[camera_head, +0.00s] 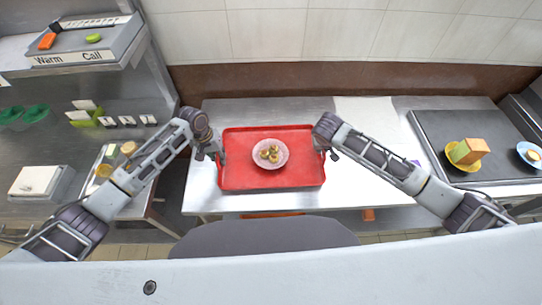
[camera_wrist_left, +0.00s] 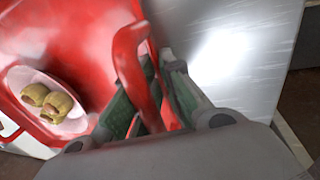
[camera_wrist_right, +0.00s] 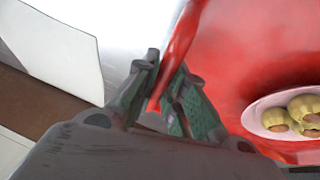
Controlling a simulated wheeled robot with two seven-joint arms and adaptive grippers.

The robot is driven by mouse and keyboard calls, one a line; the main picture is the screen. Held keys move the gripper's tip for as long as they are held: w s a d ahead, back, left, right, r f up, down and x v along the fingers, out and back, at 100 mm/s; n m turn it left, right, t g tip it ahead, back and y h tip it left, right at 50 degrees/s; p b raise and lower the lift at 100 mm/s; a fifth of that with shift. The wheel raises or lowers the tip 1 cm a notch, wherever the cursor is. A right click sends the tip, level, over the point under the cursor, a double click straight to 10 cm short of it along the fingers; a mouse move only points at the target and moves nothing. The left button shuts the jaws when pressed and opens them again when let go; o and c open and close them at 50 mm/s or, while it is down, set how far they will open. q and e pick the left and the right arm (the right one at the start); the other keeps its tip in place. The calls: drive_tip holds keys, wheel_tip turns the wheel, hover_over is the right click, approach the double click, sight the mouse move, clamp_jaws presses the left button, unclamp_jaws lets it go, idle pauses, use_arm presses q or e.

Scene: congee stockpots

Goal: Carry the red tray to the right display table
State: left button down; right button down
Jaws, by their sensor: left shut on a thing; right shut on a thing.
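The red tray (camera_head: 240,176) is in the middle of the head view, over the steel table (camera_head: 350,196). I cannot tell whether it touches the table top. A pink plate (camera_head: 284,163) with several small yellow-brown food pieces (camera_head: 270,153) sits on the tray. My left gripper (camera_head: 217,157) is shut on the tray's left handle, and the red handle (camera_wrist_left: 130,60) shows between its fingers in the left wrist view. My right gripper (camera_head: 324,149) is shut on the tray's right handle (camera_wrist_right: 181,48). The fingers partly hide both handles.
On the right, a dark grey tray (camera_head: 440,122) holds a yellow plate with a block-shaped food (camera_head: 468,151); a blue bowl (camera_head: 530,153) is beside it. A dark rounded seat-like shape (camera_head: 262,238) is in front of the table.

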use_arm(q)
drive_tip(key=shift+w+a+r, duration=0.1)
drive_tip(key=shift+r, duration=0.2)
use_arm(e)
drive_tip(key=shift+d+r, duration=0.2)
